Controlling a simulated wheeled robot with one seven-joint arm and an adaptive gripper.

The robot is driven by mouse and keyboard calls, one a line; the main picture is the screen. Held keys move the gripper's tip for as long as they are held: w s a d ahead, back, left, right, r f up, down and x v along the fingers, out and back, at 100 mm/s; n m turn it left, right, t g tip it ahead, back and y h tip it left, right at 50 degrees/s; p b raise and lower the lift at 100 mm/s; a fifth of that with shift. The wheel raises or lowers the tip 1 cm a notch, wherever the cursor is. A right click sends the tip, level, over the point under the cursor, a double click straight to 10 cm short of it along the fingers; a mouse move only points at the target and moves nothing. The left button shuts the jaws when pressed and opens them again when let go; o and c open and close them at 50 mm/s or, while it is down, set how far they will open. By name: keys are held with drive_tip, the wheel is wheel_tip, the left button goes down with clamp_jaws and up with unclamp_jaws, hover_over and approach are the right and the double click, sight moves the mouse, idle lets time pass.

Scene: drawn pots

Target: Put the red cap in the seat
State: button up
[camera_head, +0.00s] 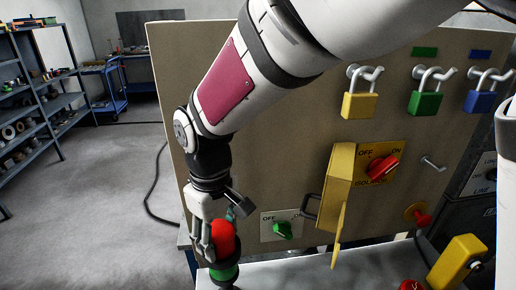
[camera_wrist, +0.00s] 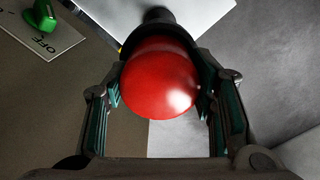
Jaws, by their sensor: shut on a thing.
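The red cap (camera_head: 223,238) is a glossy, rounded red piece at the lower left of the panel in the head view. It fills the middle of the wrist view (camera_wrist: 158,82). My gripper (camera_head: 213,240) points down and is shut on the red cap, with a finger on each side in the wrist view (camera_wrist: 162,90). Just under the cap in the head view is a green band (camera_head: 224,272) with a dark piece below it. A black round part (camera_wrist: 160,22) shows behind the cap in the wrist view. I cannot tell whether cap and seat touch.
An upright brown panel (camera_head: 290,140) carries yellow, green and blue padlocks, a red rotary switch (camera_head: 382,167) with an open yellow cover (camera_head: 338,185), and a green switch (camera_head: 282,230). A grey bench top (camera_head: 300,272) lies below, with a yellow block (camera_head: 456,262) at right.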

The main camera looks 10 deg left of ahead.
sight(218, 229)
drive_tip(key=shift+f, duration=0.35)
drive_tip(key=o, duration=1.1)
drive_tip(key=shift+o, duration=0.2)
drive_tip(key=shift+r, duration=0.1)
wheel_tip(218, 229, up, 12)
drive_tip(key=shift+b, duration=0.85)
drive_tip(key=s+d+r+m+t, duration=0.15)
drive_tip(key=d+m, duration=0.25)
drive_tip(key=d, duration=0.8)
drive_tip(key=s+d+r+m+t, duration=0.15)
drive_tip(key=d+m, duration=0.25)
drive_tip(key=d, duration=0.7)
drive_tip(key=s+d+f+m+t, duration=0.1)
drive_tip(key=s+d+m+t, duration=0.1)
drive_tip(key=d, duration=0.5)
drive_tip(key=s+m, duration=0.1)
drive_tip(key=s, duration=0.1)
drive_tip(key=shift+s+d+f+m+t, duration=0.3)
drive_tip(key=shift+s, duration=0.05)
